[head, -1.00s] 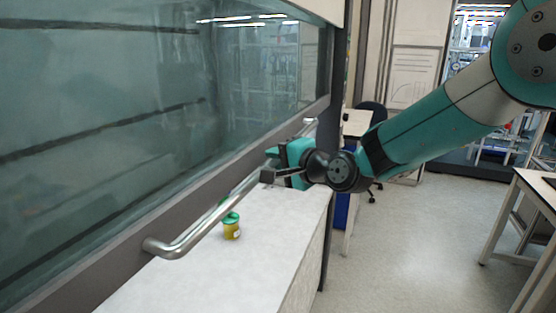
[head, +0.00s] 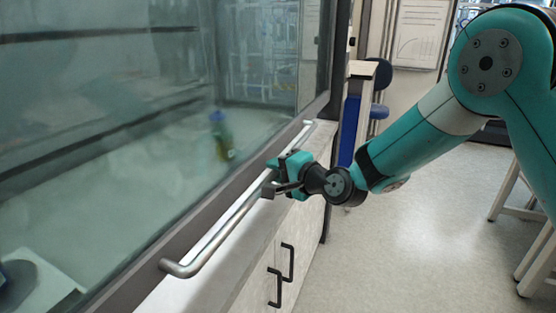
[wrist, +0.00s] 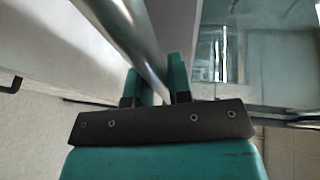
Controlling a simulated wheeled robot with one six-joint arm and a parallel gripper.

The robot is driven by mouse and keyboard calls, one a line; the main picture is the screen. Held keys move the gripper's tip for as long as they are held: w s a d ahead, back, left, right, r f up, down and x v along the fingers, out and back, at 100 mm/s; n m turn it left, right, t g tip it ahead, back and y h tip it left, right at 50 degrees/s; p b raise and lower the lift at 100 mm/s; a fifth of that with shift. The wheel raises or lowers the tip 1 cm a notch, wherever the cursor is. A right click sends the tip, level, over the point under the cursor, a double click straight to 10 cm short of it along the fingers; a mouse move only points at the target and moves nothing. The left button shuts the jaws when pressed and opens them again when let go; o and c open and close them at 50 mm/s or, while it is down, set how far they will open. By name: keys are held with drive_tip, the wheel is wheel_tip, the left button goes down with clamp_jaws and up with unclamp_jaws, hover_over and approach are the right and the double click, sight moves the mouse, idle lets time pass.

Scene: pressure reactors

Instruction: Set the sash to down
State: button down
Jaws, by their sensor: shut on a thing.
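The glass sash (head: 110,120) of the fume hood fills the left of the head view, with a dark frame along its lower edge. A long silver bar handle (head: 222,226) runs along that frame. My gripper (head: 274,177) is shut on the handle toward its far end. In the wrist view the handle (wrist: 128,32) passes between the two teal fingers of my gripper (wrist: 159,88). The sash's lower edge is low, close to the white worktop. Whether it touches the worktop is hidden by the frame and handle.
A green and yellow bottle (head: 222,137) stands behind the glass. White cabinet doors with black handles (head: 288,262) are below the worktop. A blue chair (head: 378,92) and benches stand at the back and right.

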wheel_tip(320, 180, down, 8)
drive_tip(key=b, duration=0.4)
drive_tip(key=shift+r, duration=0.2)
drive_tip(key=shift+s+f, duration=0.1)
drive_tip(key=c, duration=1.1)
unclamp_jaws()
drive_tip(key=shift+o, duration=0.2)
drive_tip(key=b+v, duration=0.4)
drive_tip(key=v, duration=1.3)
drive_tip(key=shift+d, duration=0.2)
drive_tip(key=shift+s, duration=0.1)
